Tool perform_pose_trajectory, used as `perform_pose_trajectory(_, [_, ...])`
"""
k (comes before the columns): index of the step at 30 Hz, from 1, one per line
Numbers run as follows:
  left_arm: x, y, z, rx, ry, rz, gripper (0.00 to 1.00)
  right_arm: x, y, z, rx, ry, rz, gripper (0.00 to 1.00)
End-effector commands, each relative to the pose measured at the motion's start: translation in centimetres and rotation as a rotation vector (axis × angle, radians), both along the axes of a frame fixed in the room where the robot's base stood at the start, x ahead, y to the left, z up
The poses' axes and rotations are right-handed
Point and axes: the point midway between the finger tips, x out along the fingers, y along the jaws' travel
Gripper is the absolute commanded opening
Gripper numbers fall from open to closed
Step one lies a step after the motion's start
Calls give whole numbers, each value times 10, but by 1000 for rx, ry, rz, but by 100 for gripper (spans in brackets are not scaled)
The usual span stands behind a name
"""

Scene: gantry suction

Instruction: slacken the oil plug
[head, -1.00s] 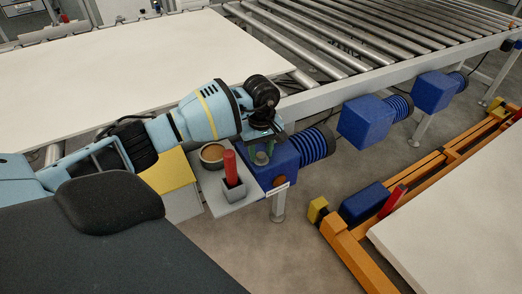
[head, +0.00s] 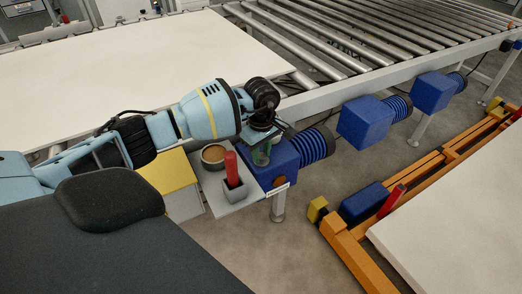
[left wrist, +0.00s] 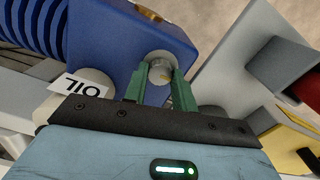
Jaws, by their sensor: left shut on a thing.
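The oil plug (left wrist: 160,66) is a small grey round-headed plug on top of the blue gearbox housing (left wrist: 116,32). In the left wrist view it sits between the two green fingers of my left gripper (left wrist: 160,76), which is shut on it. In the head view the left gripper (head: 262,151) points down at the blue housing (head: 282,163), and its fingers mostly cover the plug. My right gripper is not in view.
A grey shelf (head: 236,203) beside the housing holds a bowl with brown contents (head: 213,154) and a red-handled thing (head: 231,166) in a grey holder. A yellow-topped box (head: 168,172) stands left of it. The roller conveyor (head: 345,40) runs behind. Bare floor (head: 290,250) lies in front.

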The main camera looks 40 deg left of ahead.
Motion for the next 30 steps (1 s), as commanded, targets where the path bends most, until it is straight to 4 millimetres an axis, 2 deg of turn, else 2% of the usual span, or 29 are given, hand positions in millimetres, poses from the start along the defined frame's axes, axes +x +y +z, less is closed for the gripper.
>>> perform_pose_trajectory(12, [0, 0, 1, 0, 0, 216, 4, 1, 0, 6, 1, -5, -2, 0])
perform_pose_trajectory(29, [0, 0, 0, 0, 0, 251, 4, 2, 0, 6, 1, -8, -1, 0])
perform_pose_trajectory(30, [0, 0, 0, 0, 0, 251, 29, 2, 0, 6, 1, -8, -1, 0])
